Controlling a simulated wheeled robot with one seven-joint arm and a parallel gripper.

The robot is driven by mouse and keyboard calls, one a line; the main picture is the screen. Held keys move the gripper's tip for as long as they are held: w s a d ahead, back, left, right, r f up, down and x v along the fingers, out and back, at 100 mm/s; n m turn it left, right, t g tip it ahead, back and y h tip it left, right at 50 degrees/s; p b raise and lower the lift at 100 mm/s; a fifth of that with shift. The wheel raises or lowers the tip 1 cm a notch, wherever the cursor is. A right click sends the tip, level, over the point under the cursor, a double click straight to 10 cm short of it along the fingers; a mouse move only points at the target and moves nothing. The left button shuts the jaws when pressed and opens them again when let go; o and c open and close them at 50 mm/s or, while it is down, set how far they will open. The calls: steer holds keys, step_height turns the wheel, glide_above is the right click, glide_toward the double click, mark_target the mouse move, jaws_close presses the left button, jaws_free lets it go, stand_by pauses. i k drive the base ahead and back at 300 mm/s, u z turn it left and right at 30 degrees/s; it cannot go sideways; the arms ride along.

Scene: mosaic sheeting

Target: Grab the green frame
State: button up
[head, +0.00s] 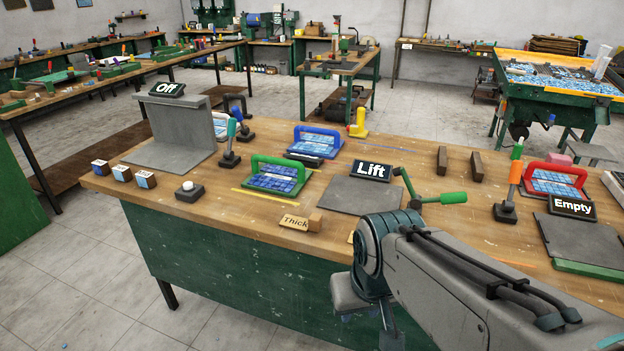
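The green frame (282,160) has an arched green handle over a base of blue mosaic tiles. It lies flat on the wooden bench (225,212), left of centre in the head view. My gripper (370,312) hangs at the end of my arm, in front of the bench's near edge, to the right of and nearer than the green frame. It is well apart from the frame. My arm links and the view angle partly hide the fingers, so their opening is unclear.
A blue frame (318,130) stands just behind. A Thick sign (294,222) and wooden block (315,220) are in front, a button box (189,192) left, a Lift sign (372,170) and grey plate (362,198) right. A red frame (556,168) is far right.

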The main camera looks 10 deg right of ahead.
mark_target(278, 177)
steer(key=z, duration=0.3)
steer(key=k, duration=0.65)
steer(key=u, duration=0.7)
steer(key=i, duration=0.7)
steer(key=u, duration=0.95)
steer(key=i, duration=1)
steer(key=z, duration=0.9)
steer(key=i, duration=0.95)
steer(key=z, duration=1.1)
